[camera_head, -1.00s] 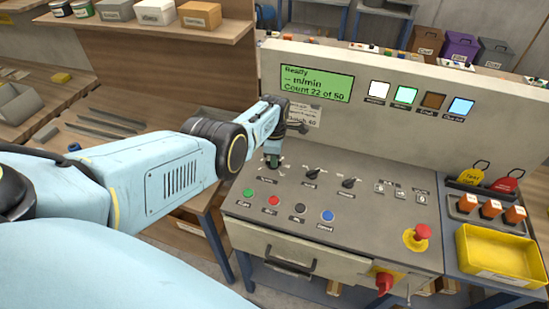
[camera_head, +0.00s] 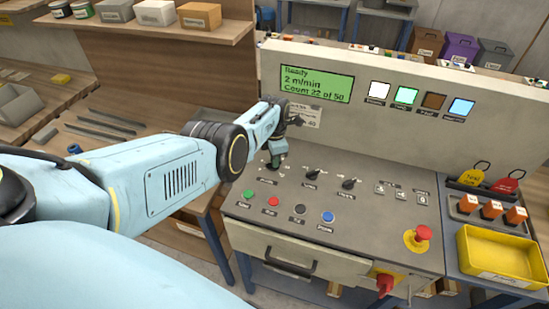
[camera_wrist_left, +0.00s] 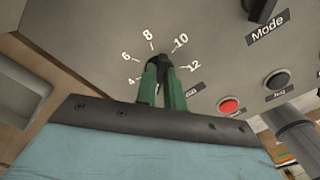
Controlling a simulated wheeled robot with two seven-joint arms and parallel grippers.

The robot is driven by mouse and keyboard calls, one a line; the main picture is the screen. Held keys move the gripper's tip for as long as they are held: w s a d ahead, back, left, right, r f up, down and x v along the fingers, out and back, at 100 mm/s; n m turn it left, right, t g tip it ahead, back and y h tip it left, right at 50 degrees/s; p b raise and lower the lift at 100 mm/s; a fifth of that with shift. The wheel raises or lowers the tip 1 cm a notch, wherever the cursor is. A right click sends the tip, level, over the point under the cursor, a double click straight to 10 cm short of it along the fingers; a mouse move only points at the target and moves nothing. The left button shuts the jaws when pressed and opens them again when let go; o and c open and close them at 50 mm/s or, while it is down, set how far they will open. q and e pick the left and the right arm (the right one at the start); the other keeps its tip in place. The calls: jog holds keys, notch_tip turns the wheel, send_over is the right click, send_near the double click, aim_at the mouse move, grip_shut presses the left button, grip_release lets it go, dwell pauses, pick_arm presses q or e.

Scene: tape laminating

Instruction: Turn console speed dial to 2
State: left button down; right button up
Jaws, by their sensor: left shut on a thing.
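The console (camera_head: 345,225) has a sloped panel, and its green display (camera_head: 315,84) reads "Ready", "2 m/min", "Count 22 of 50". My left gripper (camera_head: 274,162) is shut on the speed dial at the panel's upper left. In the left wrist view, the green fingers (camera_wrist_left: 162,92) close around the dark speed dial (camera_wrist_left: 161,61), mostly hidden between them. The numbers 4, 6, 8, 10 and 12 show around it. The low end of the scale and the dial's pointer are hidden. My right gripper is not in view.
Two black knobs (camera_head: 312,173) (camera_head: 348,184) sit right of the speed dial. A row of coloured buttons (camera_head: 273,201) lies in front. A red emergency stop (camera_head: 422,233) and red switch (camera_head: 384,284) are at the right. A yellow tray (camera_head: 500,255) stands beside the console.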

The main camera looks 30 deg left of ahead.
pick_arm(q)
jog(key=c, duration=1.5)
grip_release()
jog(key=shift+r, duration=0.1)
jog(key=shift+r+p, duration=0.3)
jog(key=shift+p, duration=0.05)
notch_tip(320, 180, up, 6)
jog(key=p, duration=0.4)
notch_tip(320, 180, up, 7)
jog(key=shift+f+p, duration=0.2)
jog(key=shift+p, duration=0.2)
